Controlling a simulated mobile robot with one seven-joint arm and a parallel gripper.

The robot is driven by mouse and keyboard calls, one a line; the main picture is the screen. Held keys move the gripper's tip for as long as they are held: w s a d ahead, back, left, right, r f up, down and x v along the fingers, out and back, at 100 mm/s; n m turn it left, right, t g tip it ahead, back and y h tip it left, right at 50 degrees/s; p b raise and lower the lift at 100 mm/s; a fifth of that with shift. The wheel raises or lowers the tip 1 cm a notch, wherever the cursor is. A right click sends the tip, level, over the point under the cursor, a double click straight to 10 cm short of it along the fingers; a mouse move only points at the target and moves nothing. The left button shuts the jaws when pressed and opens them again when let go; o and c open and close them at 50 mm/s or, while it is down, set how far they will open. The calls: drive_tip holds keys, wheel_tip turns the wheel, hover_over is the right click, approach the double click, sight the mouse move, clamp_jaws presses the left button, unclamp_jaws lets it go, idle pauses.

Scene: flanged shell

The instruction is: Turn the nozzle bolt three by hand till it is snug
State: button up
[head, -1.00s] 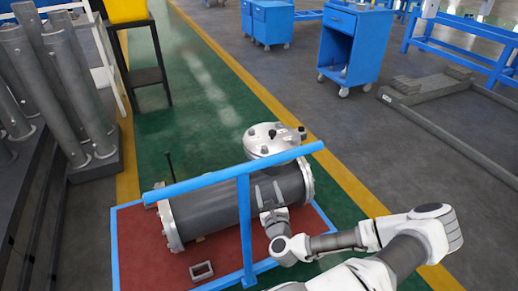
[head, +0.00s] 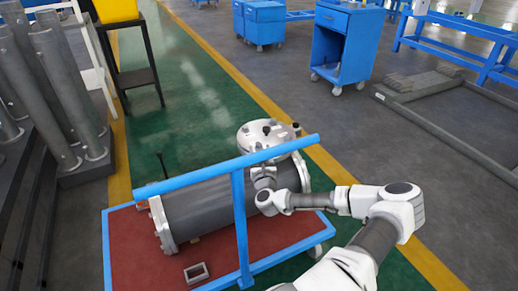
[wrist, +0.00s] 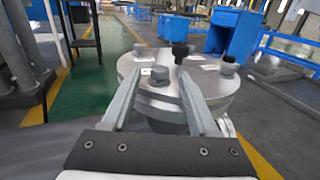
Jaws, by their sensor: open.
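The nozzle flange (head: 250,138) is a round pale metal disc on top of the grey shell (head: 200,203). In the wrist view the flange (wrist: 205,88) carries several upright bolts. A grey bolt (wrist: 159,75) stands on the near rim, between my fingertips in the picture. A black bolt (wrist: 180,50) and a dark grey bolt (wrist: 228,66) stand farther back and right. No number marks bolt three. My gripper (wrist: 161,72) is open and empty, its fingers pointing at the flange. In the head view my gripper (head: 264,176) is at the near side of the nozzle; its fingertips are unclear.
A blue rail (head: 240,165) crosses in front of the shell, with an upright post beside my wrist. The shell lies on a red-topped cart (head: 135,255). A small metal frame (head: 196,272) lies on it. Green floor behind is clear.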

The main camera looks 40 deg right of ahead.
sight(259, 148)
drive_tip(key=shift+x, duration=1.7)
clamp_jaws()
